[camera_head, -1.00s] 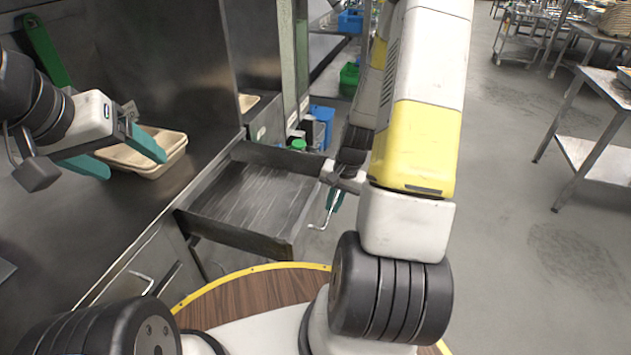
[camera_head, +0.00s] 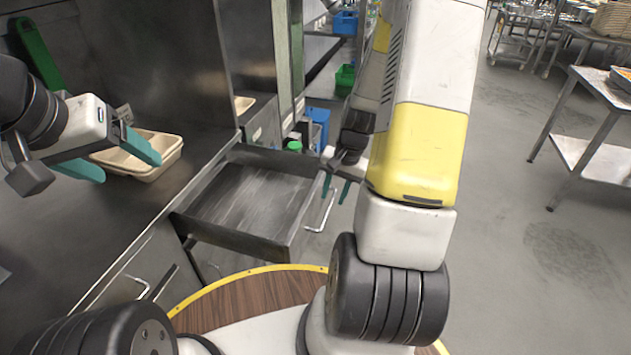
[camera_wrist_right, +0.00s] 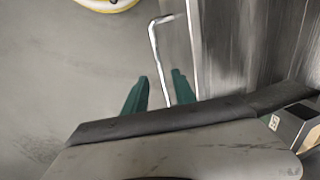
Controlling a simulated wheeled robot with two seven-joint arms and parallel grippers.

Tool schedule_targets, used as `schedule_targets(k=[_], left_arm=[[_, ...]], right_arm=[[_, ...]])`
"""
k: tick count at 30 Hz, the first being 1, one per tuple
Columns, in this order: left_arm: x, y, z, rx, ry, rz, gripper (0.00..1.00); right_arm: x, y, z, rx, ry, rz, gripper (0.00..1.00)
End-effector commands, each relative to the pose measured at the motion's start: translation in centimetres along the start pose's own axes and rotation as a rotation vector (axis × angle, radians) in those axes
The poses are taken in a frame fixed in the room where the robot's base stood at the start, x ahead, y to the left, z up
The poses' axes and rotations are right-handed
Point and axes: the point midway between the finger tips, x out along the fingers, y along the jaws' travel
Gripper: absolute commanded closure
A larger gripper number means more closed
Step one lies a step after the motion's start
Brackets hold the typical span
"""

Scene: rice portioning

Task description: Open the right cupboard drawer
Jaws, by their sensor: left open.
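The right cupboard drawer (camera_head: 246,200) is pulled well out from under the steel counter, and its inside looks empty. Its bar handle (camera_head: 328,221) is on the right-hand front face. My right gripper (camera_head: 334,198) is by the handle with its teal fingers apart. In the right wrist view, the handle (camera_wrist_right: 156,50) runs down between the open fingers of my right gripper (camera_wrist_right: 159,76); I cannot tell whether they touch it. My left gripper (camera_head: 132,168) is open and empty over the counter, in front of a beige tray.
The beige tray (camera_head: 150,172) rests on the counter (camera_head: 60,225). Another closed drawer's handle (camera_head: 137,286) shows at lower left. Blue (camera_head: 346,22) and green (camera_head: 345,76) bins stand behind. Open floor lies to the right, before a steel table (camera_head: 604,92).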

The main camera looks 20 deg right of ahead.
Motion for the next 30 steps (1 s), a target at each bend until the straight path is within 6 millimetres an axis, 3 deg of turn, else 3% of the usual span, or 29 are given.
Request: schedule_targets(k=[3, 7, 23, 26, 30], left_arm=[[0.0, 0.0, 0.0, 0.000, 0.000, 0.000, 0.25], [0.0, 0.0, 0.0, 0.000, 0.000, 0.000, 0.25], [0.0, 0.0, 0.0, 0.000, 0.000, 0.000, 0.25], [0.0, 0.0, 0.0, 0.000, 0.000, 0.000, 0.25], [0.0, 0.0, 0.0, 0.000, 0.000, 0.000, 0.25]], right_arm=[[-1.8, 0.0, -0.1, 0.000, 0.003, -0.001, 0.68], [-2.8, 0.0, 0.0, 0.000, 0.001, 0.000, 0.68], [-3.4, -0.2, 0.1, -0.008, 0.005, -0.002, 0.68], [-5.3, -1.2, 0.3, -0.047, 0.031, -0.008, 0.68], [-10.5, -3.7, 1.9, -0.162, 0.096, -0.028, 0.68]])
